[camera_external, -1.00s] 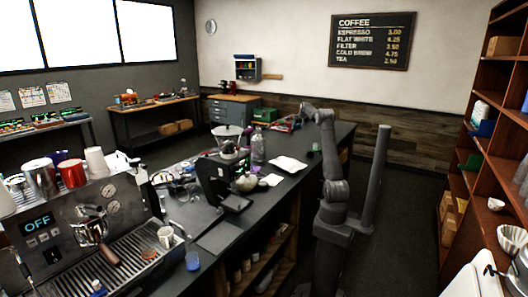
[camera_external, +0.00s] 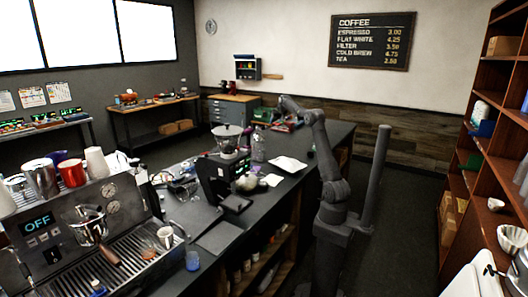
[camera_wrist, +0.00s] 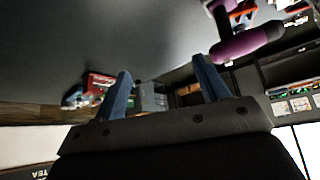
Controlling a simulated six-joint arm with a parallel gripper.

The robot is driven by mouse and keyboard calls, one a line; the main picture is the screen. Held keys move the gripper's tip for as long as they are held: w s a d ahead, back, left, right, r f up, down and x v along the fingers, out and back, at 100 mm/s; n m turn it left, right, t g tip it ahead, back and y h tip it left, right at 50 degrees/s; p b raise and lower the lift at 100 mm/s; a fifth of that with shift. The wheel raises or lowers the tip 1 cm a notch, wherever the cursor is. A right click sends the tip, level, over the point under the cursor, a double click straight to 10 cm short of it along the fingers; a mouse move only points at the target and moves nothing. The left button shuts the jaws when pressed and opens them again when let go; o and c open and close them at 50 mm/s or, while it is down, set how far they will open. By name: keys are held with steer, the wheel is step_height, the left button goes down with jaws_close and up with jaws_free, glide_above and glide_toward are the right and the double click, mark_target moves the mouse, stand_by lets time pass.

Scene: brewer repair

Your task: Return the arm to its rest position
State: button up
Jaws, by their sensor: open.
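My dark grey arm stands at the right side of the long dark counter (camera_external: 217,237) in the external view. Its upper links rise and bend left above the counter, with my gripper high near the far part. The gripper's fingertips are too small to make out there. In the wrist view my gripper (camera_wrist: 164,82) is open, with two bluish fingers apart and nothing between them. The wrist picture is tilted, with the dark counter surface filling its upper part.
An espresso machine (camera_external: 75,225) is at front left. A purple object (camera_wrist: 247,42) shows in the wrist view. Wooden shelves (camera_external: 480,125) stand at right.

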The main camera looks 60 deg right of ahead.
steer(key=w+a+r+n, duration=0.1)
steer(key=w+a+r, duration=0.2)
steer(key=w+a, duration=0.2)
steer(key=a, duration=0.3)
steer(key=shift+a+y, duration=0.3)
steer(key=shift+a, duration=0.05)
